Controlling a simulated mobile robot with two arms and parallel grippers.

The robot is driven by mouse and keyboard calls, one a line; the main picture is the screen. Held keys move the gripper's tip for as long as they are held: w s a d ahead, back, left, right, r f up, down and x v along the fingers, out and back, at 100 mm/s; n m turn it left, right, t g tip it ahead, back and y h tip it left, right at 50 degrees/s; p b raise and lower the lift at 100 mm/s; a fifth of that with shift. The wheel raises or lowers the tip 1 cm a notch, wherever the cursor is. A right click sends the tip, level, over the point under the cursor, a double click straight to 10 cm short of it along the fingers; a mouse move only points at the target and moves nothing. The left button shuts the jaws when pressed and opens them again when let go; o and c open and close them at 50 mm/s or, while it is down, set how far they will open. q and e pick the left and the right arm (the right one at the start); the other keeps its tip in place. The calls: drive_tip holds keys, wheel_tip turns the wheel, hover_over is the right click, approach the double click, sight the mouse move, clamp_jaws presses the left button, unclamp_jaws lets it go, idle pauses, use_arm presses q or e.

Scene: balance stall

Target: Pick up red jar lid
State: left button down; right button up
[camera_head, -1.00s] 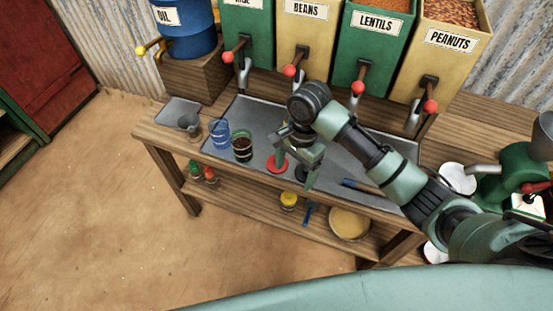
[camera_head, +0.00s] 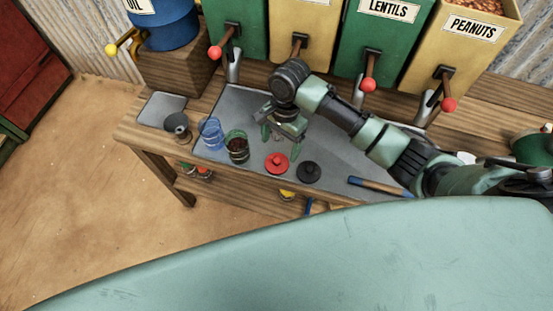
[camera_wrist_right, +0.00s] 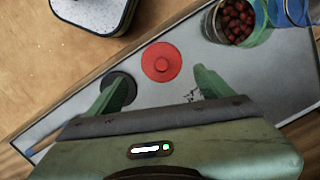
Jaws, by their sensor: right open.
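The red jar lid (camera_head: 276,162) lies flat on the grey tray (camera_head: 345,155), knob up, between a dark jar and a black lid (camera_head: 308,172). It also shows in the right wrist view (camera_wrist_right: 161,62), beyond and between my right fingertips. My right gripper (camera_head: 281,137) is open and empty above the tray, behind the red lid in the head view. In the right wrist view its two green fingers (camera_wrist_right: 159,82) are spread apart, with the left finger overlapping the black lid (camera_wrist_right: 118,88). My left gripper is not in view.
A glass jar with dark red contents (camera_head: 236,148) and a blue glass (camera_head: 211,133) stand left of the red lid. A metal cup (camera_head: 177,126) is further left. A blue-handled tool (camera_head: 378,186) lies to the right. Dispensers with red-knobbed levers line the back.

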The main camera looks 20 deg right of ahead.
sight(277, 159)
drive_tip(key=shift+s+f, duration=0.1)
drive_tip(key=shift+f, duration=0.45)
drive_tip(key=shift+a+f, duration=0.1)
drive_tip(key=shift+f, duration=0.2)
drive_tip(key=f, duration=0.5)
drive_tip(key=shift+a+f, duration=0.25)
drive_tip(key=shift+f, duration=0.25)
use_arm(q)
drive_tip(key=shift+w+r, duration=0.3)
drive_tip(key=shift+w, duration=0.25)
drive_tip(key=shift+s, duration=0.3)
use_arm(e)
drive_tip(key=c, duration=1.1)
